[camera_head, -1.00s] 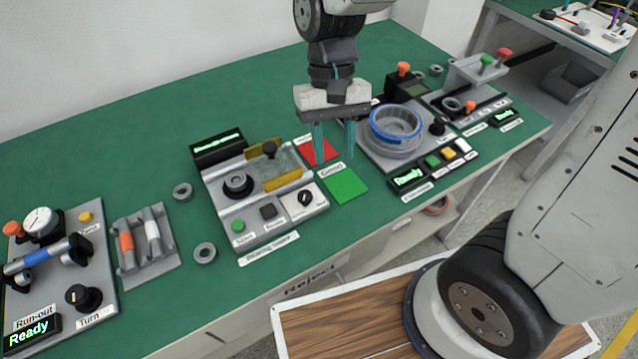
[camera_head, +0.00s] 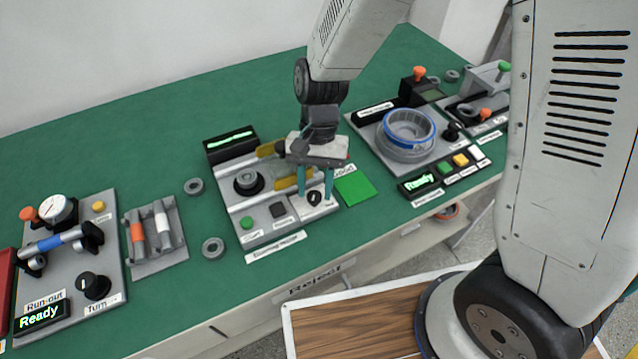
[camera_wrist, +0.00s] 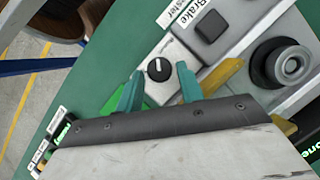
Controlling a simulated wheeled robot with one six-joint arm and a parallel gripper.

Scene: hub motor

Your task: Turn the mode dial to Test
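The mode dial is a small black round knob (camera_head: 315,198) on a white plate at the front right of the grey tester (camera_head: 262,226). In the wrist view the dial (camera_wrist: 158,69) shows a white pointer line running roughly up and down the picture; its position labels are too small to read. My gripper (camera_head: 314,194) is open and empty, with its teal fingers pointing down over the dial. In the wrist view the dial appears in the gap between the fingertips (camera_wrist: 159,72). I cannot tell how far the tips are above the plate.
On the tester are a green button (camera_head: 246,222), a black square button (camera_head: 278,210), a round black-and-grey hub (camera_head: 248,182) and yellow guards (camera_head: 290,184). A green pad (camera_head: 354,188) lies to the right. A ring fixture (camera_head: 408,130) stands further right; loose grey rings (camera_head: 213,247) lie left.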

